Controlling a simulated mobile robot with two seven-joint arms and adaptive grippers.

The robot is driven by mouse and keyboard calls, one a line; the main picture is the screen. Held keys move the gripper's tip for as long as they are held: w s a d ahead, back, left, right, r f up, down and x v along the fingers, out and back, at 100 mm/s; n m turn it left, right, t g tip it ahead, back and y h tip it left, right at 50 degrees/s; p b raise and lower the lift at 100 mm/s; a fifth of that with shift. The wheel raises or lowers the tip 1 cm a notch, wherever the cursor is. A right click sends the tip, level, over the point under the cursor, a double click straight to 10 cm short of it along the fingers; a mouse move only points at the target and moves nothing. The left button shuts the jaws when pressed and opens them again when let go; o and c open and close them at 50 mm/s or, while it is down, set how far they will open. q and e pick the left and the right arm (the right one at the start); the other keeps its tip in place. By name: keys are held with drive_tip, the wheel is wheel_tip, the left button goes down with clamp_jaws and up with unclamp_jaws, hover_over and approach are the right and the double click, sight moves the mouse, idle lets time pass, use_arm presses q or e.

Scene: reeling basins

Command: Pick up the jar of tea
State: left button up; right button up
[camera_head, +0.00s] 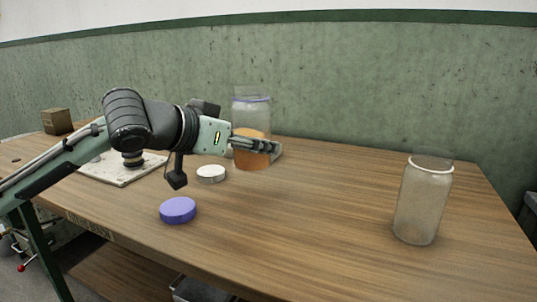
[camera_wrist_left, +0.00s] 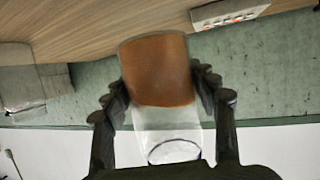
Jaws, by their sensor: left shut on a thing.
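The jar of tea (camera_head: 251,155) is a clear glass jar with orange-brown liquid in its lower part and a blue ring near its rim. It stands upright toward the back of the wooden table in the head view. My left gripper (camera_head: 262,144) reaches in from the left and is shut on the jar. In the left wrist view the jar (camera_wrist_left: 158,70) sits between the two dark fingers of the gripper (camera_wrist_left: 160,92), one on each side. In the head view the gripper hides part of the jar's middle. My right gripper is not in view.
An empty clear jar (camera_head: 422,205) with a white ring stands at the right of the table (camera_head: 310,205). A purple lid (camera_head: 178,210) and a white lid (camera_head: 211,173) lie nearer. A white board (camera_head: 118,176) and a brown box (camera_head: 57,121) are at the left. A green wall stands behind.

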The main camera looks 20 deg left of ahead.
use_arm(q)
drive_tip(key=a+r, duration=0.3)
drive_tip(key=a, duration=0.2)
drive_tip(key=shift+s+a+r, duration=0.15)
drive_tip(key=shift+a+r, duration=0.1)
drive_tip(key=shift+a, duration=0.15)
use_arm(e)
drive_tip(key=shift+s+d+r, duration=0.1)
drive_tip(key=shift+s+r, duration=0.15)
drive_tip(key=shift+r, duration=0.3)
